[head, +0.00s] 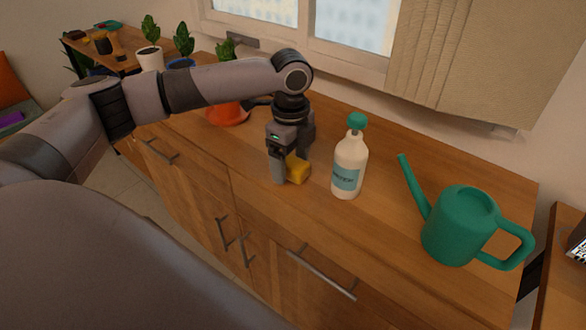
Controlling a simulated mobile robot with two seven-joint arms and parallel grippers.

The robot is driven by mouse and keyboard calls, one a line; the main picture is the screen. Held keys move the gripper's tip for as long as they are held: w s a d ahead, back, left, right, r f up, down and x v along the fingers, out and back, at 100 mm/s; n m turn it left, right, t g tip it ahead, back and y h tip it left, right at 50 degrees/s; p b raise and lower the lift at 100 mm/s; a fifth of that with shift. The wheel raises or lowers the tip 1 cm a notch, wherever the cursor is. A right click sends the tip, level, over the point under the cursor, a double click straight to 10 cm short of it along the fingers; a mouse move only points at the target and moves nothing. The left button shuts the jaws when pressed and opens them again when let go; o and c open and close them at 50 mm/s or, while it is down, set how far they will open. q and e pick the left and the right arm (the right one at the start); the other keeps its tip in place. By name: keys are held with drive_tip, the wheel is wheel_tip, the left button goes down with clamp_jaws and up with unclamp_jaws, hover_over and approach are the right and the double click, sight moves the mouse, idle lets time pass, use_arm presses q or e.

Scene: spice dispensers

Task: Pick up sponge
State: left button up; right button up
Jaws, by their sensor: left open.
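A yellow sponge (298,169) lies on the wooden cabinet top, just left of a white bottle. My left gripper (287,172) points down over the sponge, with one finger in front of the sponge's left side. The gripper is open, and part of the sponge is hidden behind its finger. I cannot tell whether the fingers touch the sponge. My right gripper is not in view.
The white bottle (349,168) with a green top stands close to the right of the sponge. A green watering can (461,226) stands further right. An orange pot (227,114) sits behind my left arm. Potted plants (150,57) stand at the back left.

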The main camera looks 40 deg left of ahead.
sight(291, 161)
use_arm(q)
drive_tip(key=c, duration=1)
drive_tip(key=shift+c, duration=0.2)
wheel_tip(291, 161, up, 20)
drive_tip(key=p, duration=0.3)
drive_tip(key=shift+f, duration=0.1)
drive_tip(key=shift+c, duration=0.7)
drive_tip(key=shift+o, duration=0.9)
